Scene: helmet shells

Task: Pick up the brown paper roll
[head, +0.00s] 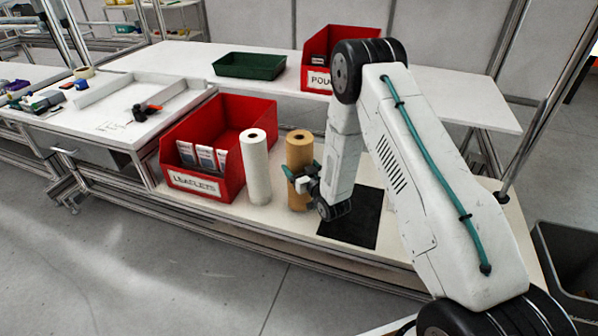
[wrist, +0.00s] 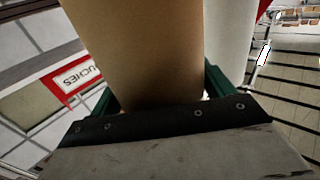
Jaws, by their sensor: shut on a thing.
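The brown paper roll (head: 299,154) stands upright on the white bench, just right of a white roll (head: 255,165). My gripper (head: 303,178) is at its right side, around the middle of its height. In the wrist view the brown roll (wrist: 150,50) fills the space between the green fingers of my gripper (wrist: 158,95), and they are shut on it. The fingertips are hidden behind the roll. The roll's base looks to be at the bench surface; I cannot tell whether it is lifted.
A red leaflets bin (head: 235,120) stands left of the white roll. A red pouches bin (head: 345,42) and a green tray (head: 250,66) sit on the raised shelf behind. A black mat (head: 352,222) lies to the right. A dark grey bin (head: 570,260) stands at far right.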

